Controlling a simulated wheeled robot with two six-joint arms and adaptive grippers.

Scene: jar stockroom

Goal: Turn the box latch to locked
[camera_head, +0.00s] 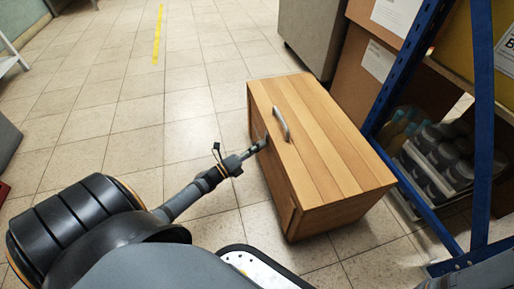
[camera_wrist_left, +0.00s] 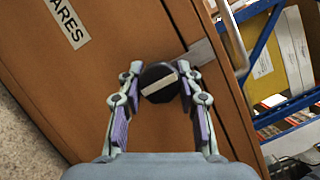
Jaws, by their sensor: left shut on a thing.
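The wooden box (camera_head: 318,150) stands on the floor, with a metal handle (camera_head: 281,124) on its lid. In the left wrist view its brown front (camera_wrist_left: 100,75) fills much of the picture. The latch is a round black knob (camera_wrist_left: 158,82) with a pale bar across it, lying slightly tilted from level. A grey metal strip (camera_wrist_left: 196,54) is beside it. My left gripper (camera_wrist_left: 155,98) has its fingers on both sides of the knob and is shut on it. In the head view the left gripper (camera_head: 256,147) reaches the box's left side; the knob is hidden there. My right gripper is not in view.
A blue shelf rack (camera_head: 404,75) with jars (camera_head: 440,155) and cardboard boxes stands close to the box's right. A grey cabinet (camera_head: 312,35) is behind. The tiled floor (camera_head: 110,120) to the left is open. A label (camera_wrist_left: 68,22) reads "ARES" at its visible end.

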